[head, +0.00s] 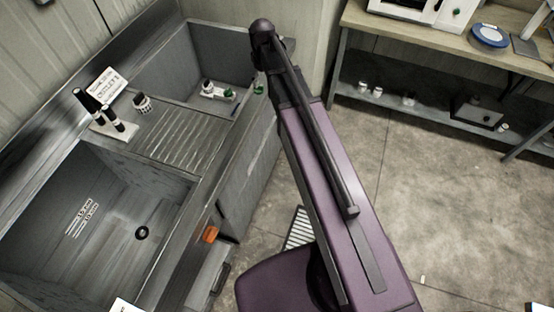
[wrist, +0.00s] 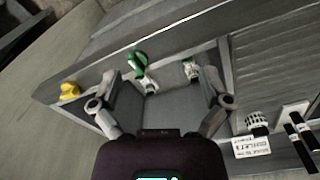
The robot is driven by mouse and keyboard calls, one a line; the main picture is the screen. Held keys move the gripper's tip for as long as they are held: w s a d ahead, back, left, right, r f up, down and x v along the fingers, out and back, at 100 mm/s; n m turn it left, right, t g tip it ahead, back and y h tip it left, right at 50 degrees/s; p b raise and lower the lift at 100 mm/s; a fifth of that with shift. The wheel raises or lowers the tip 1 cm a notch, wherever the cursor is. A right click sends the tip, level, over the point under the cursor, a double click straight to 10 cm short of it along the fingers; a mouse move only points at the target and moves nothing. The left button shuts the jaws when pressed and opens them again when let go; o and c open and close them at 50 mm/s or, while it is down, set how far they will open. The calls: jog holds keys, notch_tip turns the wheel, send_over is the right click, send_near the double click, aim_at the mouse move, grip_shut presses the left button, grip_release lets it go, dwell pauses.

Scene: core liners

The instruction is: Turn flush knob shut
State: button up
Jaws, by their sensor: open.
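My gripper (wrist: 162,76) is open and empty, with its fingers spread wide over the small steel basin (wrist: 160,112). In the wrist view a green-handled knob on a white fitting (wrist: 139,62) shows between the fingertips, nearer the left one. A second white fitting with a bit of green (wrist: 190,71) is nearer the right one. I cannot tell which is the flush knob, or whether either finger touches anything. In the head view a small green part (head: 258,89) shows at the basin's right edge beside my arm. My fingers are hidden there.
A ribbed drainboard (head: 185,135) separates the small basin from a large sink (head: 100,220). A black-and-white knob (head: 142,103), a label card (head: 108,84) and black bottles (head: 107,109) stand near the back edge. A yellow knob (wrist: 69,91) is at the left in the wrist view.

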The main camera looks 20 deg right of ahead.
jog(key=s+f+m+b, duration=0.3)
jog(key=s+f+b, duration=0.1)
jog(key=s, duration=0.3)
jog(key=s+f+m+b, duration=0.2)
jog(key=s+f+b, duration=0.2)
jog(key=s, duration=0.3)
jog(key=s+f+m+b, duration=0.1)
jog(key=s+f+b, duration=0.2)
jog(key=f+b, duration=1.5)
jog(key=shift+f, duration=0.15)
dwell(0.4)
dwell(0.4)
notch_tip(320, 180, up, 12)
jog(key=s+p, duration=0.1)
jog(key=p, duration=1)
jog(key=shift+s+f+p, duration=0.15)
jog(key=shift+s+p, duration=0.05)
jog(key=shift+p, duration=0.1)
